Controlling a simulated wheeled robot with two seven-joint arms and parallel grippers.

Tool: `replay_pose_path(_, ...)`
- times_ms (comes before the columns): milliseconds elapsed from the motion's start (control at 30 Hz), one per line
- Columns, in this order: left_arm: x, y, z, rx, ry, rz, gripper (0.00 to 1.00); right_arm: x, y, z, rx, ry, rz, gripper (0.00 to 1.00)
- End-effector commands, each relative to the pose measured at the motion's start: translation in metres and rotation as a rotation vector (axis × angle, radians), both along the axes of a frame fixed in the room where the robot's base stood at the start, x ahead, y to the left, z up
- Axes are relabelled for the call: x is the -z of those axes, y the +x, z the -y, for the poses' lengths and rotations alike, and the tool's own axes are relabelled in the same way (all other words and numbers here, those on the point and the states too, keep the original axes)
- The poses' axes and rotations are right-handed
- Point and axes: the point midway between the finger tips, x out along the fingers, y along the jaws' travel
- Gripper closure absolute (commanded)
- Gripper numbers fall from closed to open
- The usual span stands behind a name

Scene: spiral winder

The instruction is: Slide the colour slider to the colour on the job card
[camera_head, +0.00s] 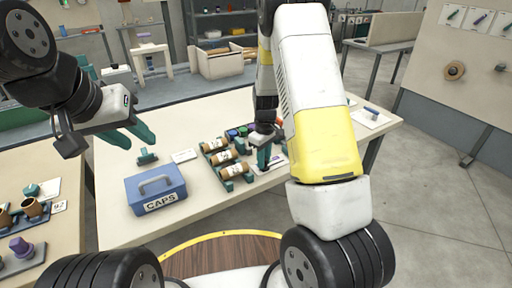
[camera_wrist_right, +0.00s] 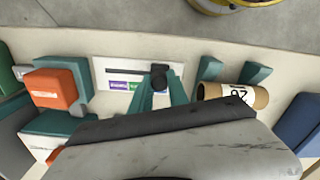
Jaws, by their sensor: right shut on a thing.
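The colour slider is a white plate (camera_wrist_right: 112,68) with a dark slot (camera_wrist_right: 122,71) and a row of colour labels in the right wrist view. A purple label (camera_wrist_right: 118,86) and part of a green label (camera_wrist_right: 134,87) show left of the fingers; any labels behind the fingers are hidden. My right gripper (camera_wrist_right: 160,88) is shut on the dark slider knob (camera_wrist_right: 158,73), at the right of the visible slot. In the head view the right gripper (camera_head: 264,158) is low at the table. My left gripper (camera_head: 128,133) is open and empty, above the table. I cannot make out the job card.
Labelled tubes (camera_head: 224,157) lie in teal holders beside the slider; one tube (camera_wrist_right: 240,97) is close right of the fingers. An orange block (camera_wrist_right: 56,88) stands to the left. A blue CAPS box (camera_head: 150,190) is on the table (camera_head: 115,215). A small white card (camera_head: 184,156) lies behind it.

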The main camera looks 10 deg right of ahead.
Motion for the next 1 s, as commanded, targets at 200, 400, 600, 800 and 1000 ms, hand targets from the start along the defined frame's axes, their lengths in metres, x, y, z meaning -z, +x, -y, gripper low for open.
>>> replay_pose_path(200,0.000,0.000,0.000,0.000,0.000,0.000,0.64,0.000,0.000,0.000,0.000,0.001,0.001,1.00)
replay_pose_path(400,0.000,0.000,0.000,0.000,0.000,0.000,0.64,0.000,0.000,0.000,0.000,0.001,0.001,1.00)
replay_pose_path(600,0.000,0.000,0.000,0.000,0.000,0.000,0.64,0.000,0.000,0.000,0.000,0.001,0.001,1.00)
replay_pose_path(800,0.000,0.000,0.000,0.000,0.000,0.000,0.64,0.000,0.002,0.004,0.001,0.000,0.001,1.00)
replay_pose_path(1000,0.000,0.000,0.000,0.000,0.000,0.000,0.64,0.000,0.016,0.042,0.006,0.000,0.003,1.00)
